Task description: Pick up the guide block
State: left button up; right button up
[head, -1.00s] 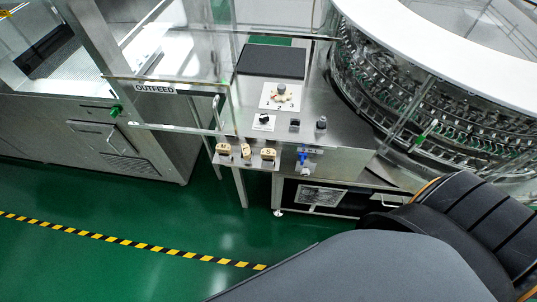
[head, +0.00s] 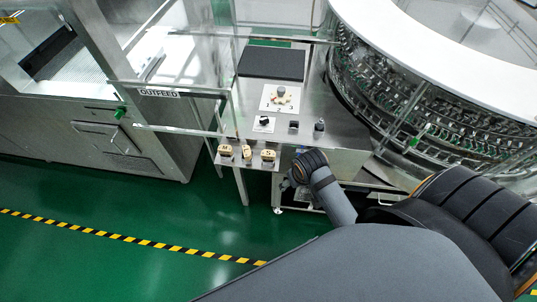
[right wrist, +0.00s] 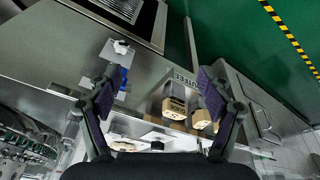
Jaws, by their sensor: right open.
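Three tan guide blocks sit in a row on a small shelf (head: 238,163) at the front of the steel bench: a left block (head: 225,150), a smaller middle block (head: 246,152) and a right block (head: 268,155) marked S. In the right wrist view, the nearest-looking tan block (right wrist: 174,107) and another block (right wrist: 201,118) lie between and beyond my spread fingers. My right gripper (right wrist: 160,78) is open and empty, apart from the blocks. In the head view my right wrist is just right of the shelf and mostly hides the gripper. My left gripper is not in view.
The bench top carries a dial plate (head: 281,98), knobs and a black pad (head: 271,64). A clear guard with an OUTFEED label (head: 159,93) stands left of the bench. The round washer (head: 420,90) is at right. A blue fitting (right wrist: 123,78) is beside one finger.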

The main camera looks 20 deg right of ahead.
aim_at(268, 155)
jog(key=w+a+r+m+g, duration=0.1)
jog(key=w+m, duration=0.1)
jog(key=w, duration=0.3)
jog(key=w+a+r+m+g, duration=0.1)
jog(key=w+m, duration=0.1)
jog(key=w, duration=0.3)
jog(key=w+a+r+m, duration=0.1)
jog(key=w+m, duration=0.1)
jog(key=w, duration=0.4)
jog(key=shift+r+g+y, duration=0.15)
jog(key=shift+g+y, duration=0.25)
notch_tip(268, 155, down, 5)
jog(key=shift+d+p, duration=0.1)
jog(key=shift+p, duration=0.35)
jog(key=shift+d+f+p, duration=0.1)
jog(key=shift+f+p, duration=0.4)
jog(key=shift+f, duration=2.25)
jog(key=c, duration=1.3)
